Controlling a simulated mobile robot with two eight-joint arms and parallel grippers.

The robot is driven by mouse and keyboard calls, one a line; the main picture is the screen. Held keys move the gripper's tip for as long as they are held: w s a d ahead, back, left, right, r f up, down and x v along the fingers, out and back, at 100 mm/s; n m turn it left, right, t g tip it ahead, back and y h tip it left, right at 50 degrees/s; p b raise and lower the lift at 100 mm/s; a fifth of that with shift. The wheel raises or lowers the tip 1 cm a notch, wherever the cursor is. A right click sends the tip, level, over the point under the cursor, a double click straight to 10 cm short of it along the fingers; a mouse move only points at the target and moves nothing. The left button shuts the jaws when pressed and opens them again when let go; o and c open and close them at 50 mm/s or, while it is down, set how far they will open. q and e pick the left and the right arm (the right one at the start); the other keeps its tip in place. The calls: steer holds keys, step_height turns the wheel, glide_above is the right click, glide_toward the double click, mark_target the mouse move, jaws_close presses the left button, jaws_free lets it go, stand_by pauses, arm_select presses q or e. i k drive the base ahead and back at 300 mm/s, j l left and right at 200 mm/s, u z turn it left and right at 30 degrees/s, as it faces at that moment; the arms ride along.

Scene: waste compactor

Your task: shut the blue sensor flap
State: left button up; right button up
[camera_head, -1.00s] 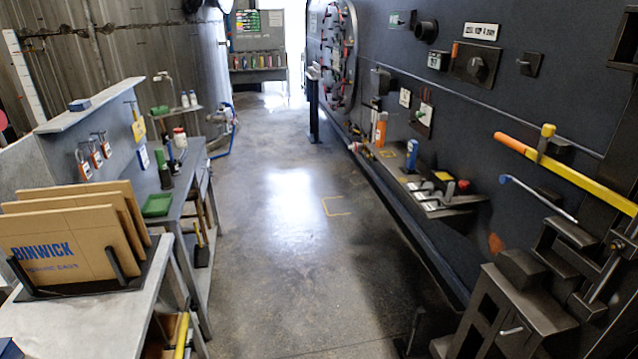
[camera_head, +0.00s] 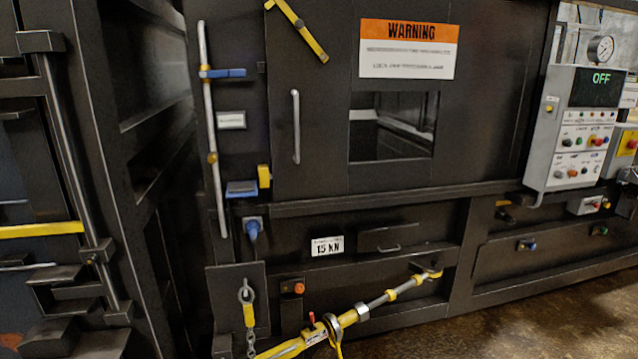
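Several blue parts show on the dark compactor front, and I cannot tell for sure which is the sensor flap. A flat blue piece (camera_head: 241,188) sticks out beside a small yellow block (camera_head: 264,176), left of the door's lower edge. A blue lever (camera_head: 222,73) sits higher on a vertical metal rod (camera_head: 210,130). A rounded blue part (camera_head: 253,228) is mounted below the flat piece. Neither of my grippers is in view.
A dark door with a vertical handle (camera_head: 296,127) and a window (camera_head: 392,125) stands at centre, under a warning sign (camera_head: 407,49). A yellow and grey bar (camera_head: 350,318) slants across the lower front. A control panel (camera_head: 583,130) reads OFF at right. Floor (camera_head: 560,315) is clear at lower right.

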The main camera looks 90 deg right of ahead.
mark_target(241, 189)
steer(key=z, duration=1.8)
steer(key=i+l+z, duration=0.3)
steer(key=i, duration=0.25)
steer(key=i+z, duration=0.35)
steer(key=i, duration=0.2)
steer(key=i+l+u, duration=0.1)
steer(key=l+u, duration=0.4)
steer(key=l, duration=0.55)
steer(key=j+z, duration=0.5)
steer(key=j, duration=0.55)
steer(key=l, duration=0.7)
steer(key=i+l+u, duration=0.1)
steer(key=l, duration=0.6)
